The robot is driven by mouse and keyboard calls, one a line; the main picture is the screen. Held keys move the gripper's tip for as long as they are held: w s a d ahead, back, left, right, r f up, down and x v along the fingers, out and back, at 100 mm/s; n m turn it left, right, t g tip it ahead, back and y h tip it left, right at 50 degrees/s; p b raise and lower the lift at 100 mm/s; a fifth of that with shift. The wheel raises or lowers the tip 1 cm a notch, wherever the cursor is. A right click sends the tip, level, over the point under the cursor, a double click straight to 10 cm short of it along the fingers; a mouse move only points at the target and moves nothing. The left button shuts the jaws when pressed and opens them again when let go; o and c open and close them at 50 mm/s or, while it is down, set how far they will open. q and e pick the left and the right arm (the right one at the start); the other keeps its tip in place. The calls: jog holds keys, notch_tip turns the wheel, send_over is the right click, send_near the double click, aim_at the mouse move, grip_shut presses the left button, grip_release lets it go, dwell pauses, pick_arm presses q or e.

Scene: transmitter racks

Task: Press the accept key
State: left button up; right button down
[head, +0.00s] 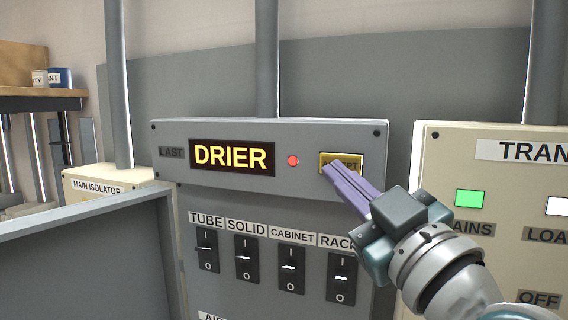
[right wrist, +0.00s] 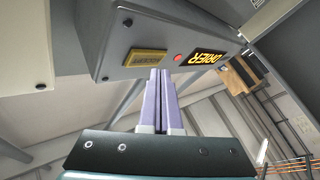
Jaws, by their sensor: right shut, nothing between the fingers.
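The accept key (head: 341,163) is a yellow rectangular key at the right end of the grey panel box. My right gripper (head: 332,167) is shut and empty, its purple fingertips over the lower left part of the key in the head view. In the right wrist view the key (right wrist: 146,57) shows just beyond the fingertips (right wrist: 159,72). I cannot tell whether the tips touch it. The display (head: 232,157) reads DRIER, and a red lamp (head: 293,161) is lit between display and key. My left gripper is not in view.
Below the panel are several black switches (head: 245,258) labelled TUBE, SOLID, CABINET and RACK. A cream cabinet (head: 450,160) with a green lamp (head: 469,198) stands to the right. A grey panel edge (head: 80,220) fills the lower left. A shelf (head: 40,98) holds two cans.

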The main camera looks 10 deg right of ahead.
dwell(0.3)
dwell(0.4)
jog(key=shift+w+d, duration=0.25)
jog(key=shift+w, duration=0.1)
jog(key=shift+w+d, duration=0.2)
jog(key=shift+w, duration=0.1)
dwell(0.5)
dwell(0.3)
jog(key=shift+s+a+r, duration=0.1)
jog(key=shift+s+a, duration=0.15)
jog(key=shift+s, duration=0.1)
jog(key=shift+s+a, duration=0.2)
jog(key=shift+s, duration=0.1)
jog(key=shift+s+p, duration=0.1)
jog(key=shift+p, duration=0.25)
